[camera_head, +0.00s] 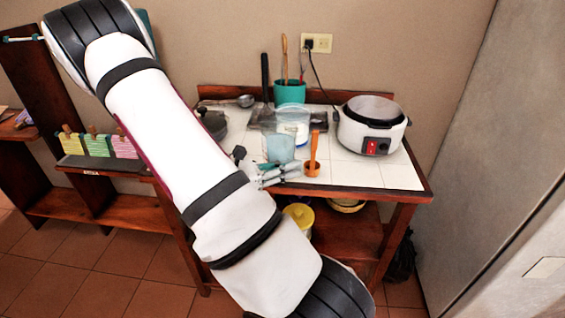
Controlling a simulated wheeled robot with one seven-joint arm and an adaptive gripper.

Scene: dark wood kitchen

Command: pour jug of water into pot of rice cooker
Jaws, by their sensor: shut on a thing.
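The rice cooker (352,137) stands at the right of the white-tiled table, white with a red switch panel. A translucent bluish jug (280,150) is near the table's front middle, left of the cooker. My gripper (284,172) is at the jug's lower part, shut on it. The jug looks about upright; whether it touches the tabletop and how much water it holds I cannot tell.
A clear container (295,119) stands behind the jug. A teal utensil holder (291,92) is at the back. A cord runs from the cooker to the wall outlet (318,43). Bare tiles (345,172) lie before the cooker.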

